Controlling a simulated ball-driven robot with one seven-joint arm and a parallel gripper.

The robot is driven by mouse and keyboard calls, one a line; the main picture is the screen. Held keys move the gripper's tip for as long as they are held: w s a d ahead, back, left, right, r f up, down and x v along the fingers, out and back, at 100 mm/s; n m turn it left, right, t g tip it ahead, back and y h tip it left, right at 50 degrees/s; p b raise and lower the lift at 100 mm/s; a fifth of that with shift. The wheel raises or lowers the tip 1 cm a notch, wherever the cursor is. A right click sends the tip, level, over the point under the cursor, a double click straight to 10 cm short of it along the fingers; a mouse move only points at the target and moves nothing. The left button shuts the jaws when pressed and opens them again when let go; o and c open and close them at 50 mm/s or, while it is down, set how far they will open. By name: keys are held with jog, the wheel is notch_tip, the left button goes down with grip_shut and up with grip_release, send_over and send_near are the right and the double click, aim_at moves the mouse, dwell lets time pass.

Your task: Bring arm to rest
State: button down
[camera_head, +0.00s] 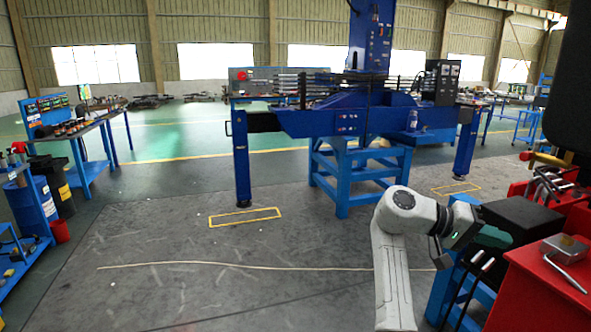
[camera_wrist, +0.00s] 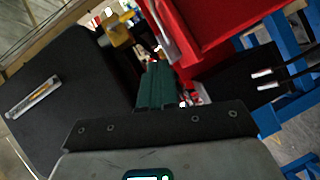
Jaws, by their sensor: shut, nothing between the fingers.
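My white-grey arm (camera_head: 392,262) rises at the lower right in the head view and bends to the right at its top. My gripper (camera_head: 506,240) is at its end, beside a black box (camera_head: 530,214). In the wrist view the green fingers of my gripper (camera_wrist: 155,72) are together, with nothing between them. A red cabinet (camera_wrist: 205,28) lies beyond the fingertips there. I cannot tell whether the fingers touch anything.
A red tool cabinet (camera_head: 545,290) with a metal tool on top stands close at the right. A blue crane stand (camera_head: 340,120) stands ahead. A workbench (camera_head: 72,130) and a blue barrel (camera_head: 30,205) are at the left. The grey floor between is open.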

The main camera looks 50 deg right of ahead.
jog(key=w+a+f+n+t, duration=0.3)
jog(key=a+f+n+t, duration=0.4)
jog(key=f, duration=0.6)
jog(key=w+a+f+n+t, duration=0.25)
jog(key=a+f+t, duration=0.25)
jog(key=a+f, duration=0.55)
jog(key=s+a+f+n+y, duration=0.1)
jog(key=a+f+y, duration=0.1)
jog(key=a, duration=0.4)
jog(key=s+a+f+n+t+y, duration=0.1)
jog(key=s+a+f+n+y, duration=0.1)
jog(key=a+f, duration=0.3)
jog(key=s+a+f+n+t+y, duration=0.1)
jog(key=a+f+n+y, duration=0.1)
jog(key=a, duration=0.7)
jog(key=shift+s+f+y, duration=0.4)
jog(key=shift+f+y, duration=0.45)
jog(key=shift+y, duration=0.05)
jog(key=shift+f, duration=0.1)
